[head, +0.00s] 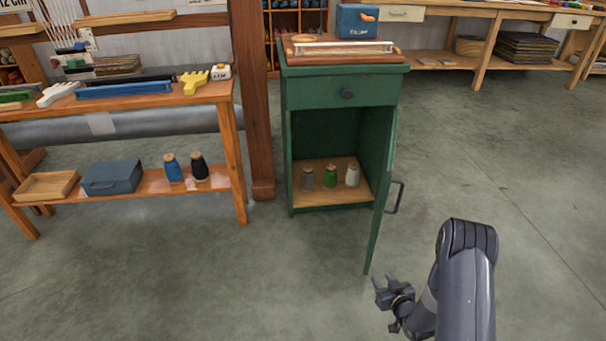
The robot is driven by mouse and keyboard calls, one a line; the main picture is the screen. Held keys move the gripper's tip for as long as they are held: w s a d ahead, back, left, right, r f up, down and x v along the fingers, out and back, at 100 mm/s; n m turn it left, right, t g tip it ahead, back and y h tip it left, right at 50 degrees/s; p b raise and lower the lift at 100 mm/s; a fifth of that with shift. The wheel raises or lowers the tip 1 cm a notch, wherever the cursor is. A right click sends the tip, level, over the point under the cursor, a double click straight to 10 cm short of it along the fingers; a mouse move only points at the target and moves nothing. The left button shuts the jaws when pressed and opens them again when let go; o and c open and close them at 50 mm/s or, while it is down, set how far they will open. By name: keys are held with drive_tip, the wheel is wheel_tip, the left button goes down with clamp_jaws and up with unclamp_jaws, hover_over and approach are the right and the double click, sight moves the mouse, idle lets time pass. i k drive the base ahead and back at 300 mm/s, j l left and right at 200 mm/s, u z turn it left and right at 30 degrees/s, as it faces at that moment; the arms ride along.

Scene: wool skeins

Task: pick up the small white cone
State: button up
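A small white cone (352,175) stands upright on the wooden floor of the green cabinet (344,87). It is the rightmost of three small cones there. A green cone (330,177) stands in the middle and a grey cone (308,179) at the left, with small gaps between them. The cabinet door (381,190) is swung open toward me, seen nearly edge-on. My gripper (382,286) is outside the cabinet, low over the floor, to the right of the door and well apart from the cone. Its fingers look spread with nothing between them.
The open door with its handle (395,197) stands between my gripper and the cabinet's inside. A wooden post (252,100) and a bench (150,98) with a lower shelf are at left. The floor in front and at right is clear.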

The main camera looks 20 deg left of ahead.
sight(352, 178)
drive_tip(key=i+j+u, duration=0.1)
drive_tip(key=j+u, duration=0.15)
drive_tip(key=u, duration=0.2)
drive_tip(key=i+j+u, duration=0.15)
drive_tip(key=u, duration=0.3)
drive_tip(key=i+j+u, duration=0.15)
drive_tip(key=u, duration=0.35)
drive_tip(key=i+j, duration=0.1)
drive_tip(key=i, duration=0.2)
drive_tip(key=i+j+z, duration=0.15)
drive_tip(key=i, duration=0.2)
drive_tip(key=i+l+z, duration=0.1)
drive_tip(key=z, duration=0.3)
drive_tip(key=i+z, duration=0.55)
drive_tip(key=z, duration=0.3)
drive_tip(key=i+j+z, duration=0.2)
drive_tip(key=z, duration=0.2)
drive_tip(key=i+j+z, duration=0.15)
drive_tip(key=z, duration=0.15)
drive_tip(key=i, duration=0.1)
